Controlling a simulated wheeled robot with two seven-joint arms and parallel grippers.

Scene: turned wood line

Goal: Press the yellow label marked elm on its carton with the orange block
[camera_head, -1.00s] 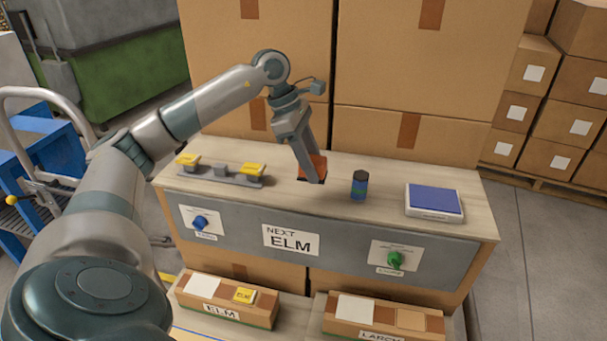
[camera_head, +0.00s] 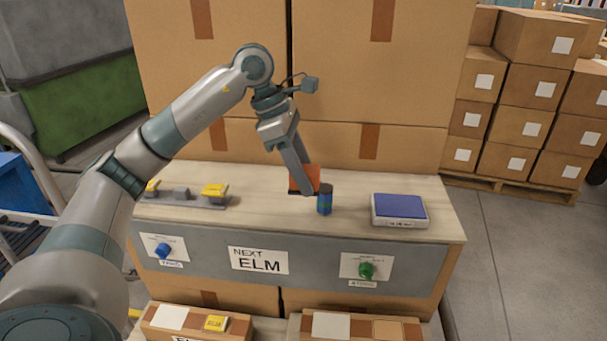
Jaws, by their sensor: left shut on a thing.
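My left gripper (camera_head: 304,181) is shut on the orange block (camera_head: 301,178) above the wooden bench top, left of a dark blue can. I cannot tell whether the block touches the bench. The elm carton (camera_head: 189,332) is at the bottom, in front of the bench, partly cut off by the frame. The yellow label (camera_head: 215,323) lies on its top, right of a white patch (camera_head: 172,317). My right gripper is not in view.
The dark blue can (camera_head: 324,200) stands close to the block. A blue pad (camera_head: 399,209) is at the right. A rack with yellow-topped pieces (camera_head: 214,191) is at the left. A second carton (camera_head: 350,328) is at the bottom right. Large cartons rise behind the bench.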

